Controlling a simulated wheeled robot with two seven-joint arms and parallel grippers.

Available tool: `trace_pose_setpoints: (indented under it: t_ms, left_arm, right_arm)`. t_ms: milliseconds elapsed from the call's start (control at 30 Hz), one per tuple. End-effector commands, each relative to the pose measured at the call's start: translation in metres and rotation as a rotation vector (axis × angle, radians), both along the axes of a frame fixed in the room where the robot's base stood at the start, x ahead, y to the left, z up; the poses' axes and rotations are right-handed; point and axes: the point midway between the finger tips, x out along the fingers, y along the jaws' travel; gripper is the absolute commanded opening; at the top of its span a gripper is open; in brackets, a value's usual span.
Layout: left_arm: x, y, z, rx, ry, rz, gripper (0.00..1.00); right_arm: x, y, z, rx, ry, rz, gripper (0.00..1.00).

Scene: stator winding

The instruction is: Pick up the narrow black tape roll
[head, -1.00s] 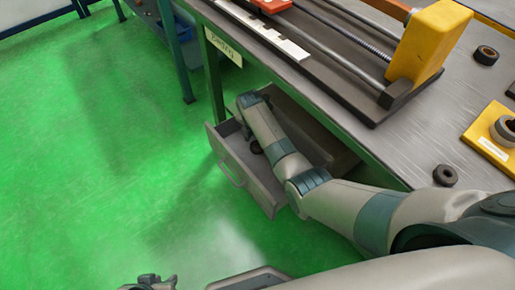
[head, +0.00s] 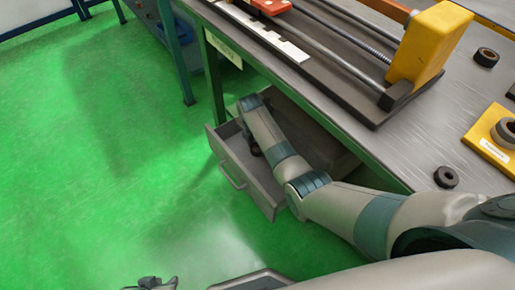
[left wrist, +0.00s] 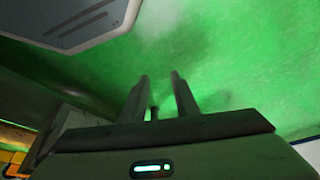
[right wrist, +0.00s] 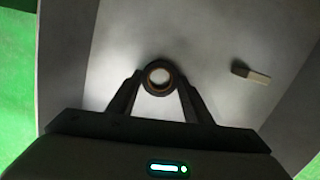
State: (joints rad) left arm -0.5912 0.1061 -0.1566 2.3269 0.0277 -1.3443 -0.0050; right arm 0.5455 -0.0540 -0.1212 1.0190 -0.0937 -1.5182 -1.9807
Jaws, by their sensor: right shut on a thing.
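A small dark ring, the black tape roll (right wrist: 159,65), sits between the fingertips of my right gripper (right wrist: 159,84) in the right wrist view. The gripper is shut on it, inside the open drawer (head: 233,172). The drawer floor shows through the ring's hole. In the head view my right arm reaches down into the drawer and hides most of the gripper and the roll. My left gripper (left wrist: 160,92) is open and empty above the green floor; part of it shows at the bottom edge of the head view (head: 152,284).
A small dark-and-pale block (right wrist: 251,74) lies in the drawer, right of the roll. The workbench (head: 440,125) overhangs the drawer's back. On it are two dark rolls (head: 486,57) (head: 446,177), a yellow holder (head: 482,141) and a winding machine (head: 428,45). The floor at left is clear.

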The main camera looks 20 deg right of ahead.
Motion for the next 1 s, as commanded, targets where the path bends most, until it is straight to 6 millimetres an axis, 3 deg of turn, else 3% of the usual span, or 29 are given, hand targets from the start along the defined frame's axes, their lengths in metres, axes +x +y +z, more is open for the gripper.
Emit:
trace_pose_setpoints:
  t_ms: [333,467,700,1000]
  left_arm:
    - [-0.001,0.003,0.004,0.011,0.014,0.002,0.28]
    - [-0.007,0.008,0.004,0.023,0.042,0.006,0.28]
    - [-0.020,0.025,0.004,0.068,0.127,0.027,0.28]
    - [-0.011,0.022,-0.031,0.065,0.128,0.023,0.28]
  right_arm:
    - [0.001,0.000,0.014,0.000,-0.001,0.000,0.24]
    - [-0.013,0.003,0.012,-0.001,0.001,0.001,0.24]
    - [-0.054,0.013,0.014,-0.001,0.001,0.002,0.24]
    - [-0.115,0.029,0.013,-0.001,0.001,0.002,0.24]
